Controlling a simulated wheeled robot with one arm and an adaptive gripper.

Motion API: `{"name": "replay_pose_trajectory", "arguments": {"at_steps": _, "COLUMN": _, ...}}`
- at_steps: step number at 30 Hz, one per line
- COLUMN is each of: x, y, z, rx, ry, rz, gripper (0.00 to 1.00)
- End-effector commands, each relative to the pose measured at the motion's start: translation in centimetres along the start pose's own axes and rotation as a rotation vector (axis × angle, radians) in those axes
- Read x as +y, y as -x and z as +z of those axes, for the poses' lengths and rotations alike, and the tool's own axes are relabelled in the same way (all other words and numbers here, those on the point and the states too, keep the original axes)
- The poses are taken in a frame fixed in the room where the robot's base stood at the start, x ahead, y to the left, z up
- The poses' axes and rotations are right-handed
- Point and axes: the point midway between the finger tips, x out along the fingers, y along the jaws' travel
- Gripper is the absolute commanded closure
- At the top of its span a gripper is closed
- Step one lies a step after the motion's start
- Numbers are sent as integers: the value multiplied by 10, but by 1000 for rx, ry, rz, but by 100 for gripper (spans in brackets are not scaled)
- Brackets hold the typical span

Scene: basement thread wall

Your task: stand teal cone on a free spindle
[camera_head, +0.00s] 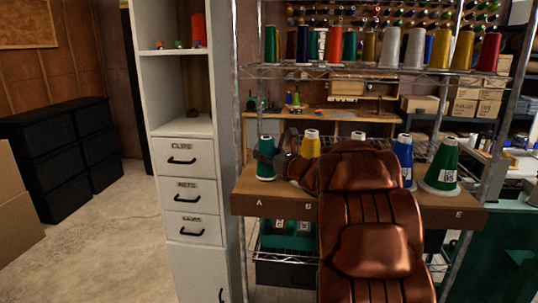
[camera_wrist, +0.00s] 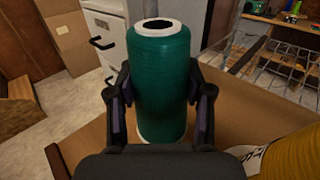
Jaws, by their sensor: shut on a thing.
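In the head view my gripper (camera_head: 270,158) reaches the cone from the right. The cone's base looks at shelf level; I cannot tell whether it rests on the shelf. No bare spindle shows clearly; my arm hides the shelf's middle.
A yellow cone (camera_head: 309,145), a blue cone (camera_head: 403,158) and a larger dark green cone (camera_head: 441,165) stand on the same shelf. A wire rack (camera_head: 350,71) with several cones is above. A white cabinet (camera_head: 185,190) stands close on the left. Floor is open farther left.

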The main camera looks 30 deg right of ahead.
Motion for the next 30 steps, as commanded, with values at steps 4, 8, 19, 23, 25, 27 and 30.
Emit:
{"name": "replay_pose_trajectory", "arguments": {"at_steps": 4, "x": 0, "y": 0, "z": 1, "rx": -1, "ry": 1, "rz": 0, "gripper": 47}}
{"name": "replay_pose_trajectory", "arguments": {"at_steps": 8, "x": 0, "y": 0, "z": 1, "rx": -1, "ry": 1, "rz": 0, "gripper": 34}}
{"name": "replay_pose_trajectory", "arguments": {"at_steps": 19, "x": 0, "y": 0, "z": 0, "rx": 0, "ry": 1, "rz": 1, "gripper": 20}}
{"name": "replay_pose_trajectory", "arguments": {"at_steps": 23, "x": 0, "y": 2, "z": 0, "rx": 1, "ry": 1, "rz": 0, "gripper": 20}}
{"name": "replay_pose_trajectory", "arguments": {"at_steps": 25, "x": -1, "y": 7, "z": 0, "rx": 2, "ry": 1, "rz": -2, "gripper": 20}}
{"name": "replay_pose_trajectory", "arguments": {"at_steps": 27, "x": -1, "y": 13, "z": -1, "rx": 4, "ry": 0, "rz": -3, "gripper": 20}}
{"name": "replay_pose_trajectory", "arguments": {"at_steps": 30, "x": -1, "y": 28, "z": -1, "rx": 3, "ry": 0, "rz": -3, "gripper": 20}}
